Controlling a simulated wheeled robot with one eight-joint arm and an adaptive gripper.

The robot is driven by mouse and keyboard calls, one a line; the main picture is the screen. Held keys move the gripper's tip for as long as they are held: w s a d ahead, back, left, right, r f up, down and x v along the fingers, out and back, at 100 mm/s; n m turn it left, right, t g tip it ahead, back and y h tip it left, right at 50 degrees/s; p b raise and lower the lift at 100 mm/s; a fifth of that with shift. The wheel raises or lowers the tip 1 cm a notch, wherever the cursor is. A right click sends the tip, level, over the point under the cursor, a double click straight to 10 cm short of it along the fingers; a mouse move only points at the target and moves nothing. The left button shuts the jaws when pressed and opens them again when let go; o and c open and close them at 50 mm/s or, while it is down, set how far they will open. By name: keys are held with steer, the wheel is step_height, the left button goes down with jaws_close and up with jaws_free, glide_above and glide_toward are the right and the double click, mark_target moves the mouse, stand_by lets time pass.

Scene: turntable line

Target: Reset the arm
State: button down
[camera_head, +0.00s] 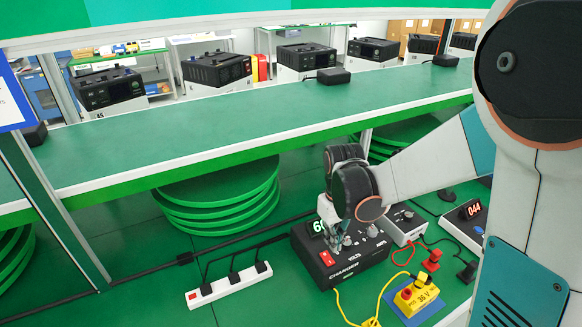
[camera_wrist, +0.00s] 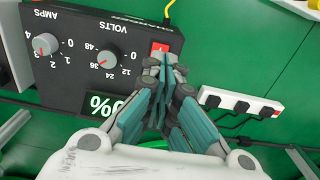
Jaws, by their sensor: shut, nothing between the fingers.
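My arm reaches in from the right in the head view, with my gripper (camera_head: 340,240) low over the black charger box (camera_head: 318,272). In the wrist view my gripper (camera_wrist: 168,62) is shut, with nothing between its fingers. Its tips are in front of the charger near the red switch (camera_wrist: 160,48); I cannot tell whether they touch it. The charger has a volts knob (camera_wrist: 107,60), an amps knob (camera_wrist: 46,44) and a lit display (camera_wrist: 106,104), partly hidden by the fingers.
A white power strip (camera_head: 228,284) with black plugs lies left of the charger. A yellow 36 V block (camera_head: 416,297) with cables is at the right front. A green shelf (camera_head: 250,118) runs above, with stacked green discs (camera_head: 220,205) beneath. Another display unit (camera_head: 465,222) stands right.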

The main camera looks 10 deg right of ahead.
steer(key=s+r+m+t, duration=0.3)
steer(key=s+r+t, duration=0.4)
steer(key=s+r, duration=0.8)
steer(key=shift+r+m, duration=0.2)
steer(key=shift+m, duration=0.1)
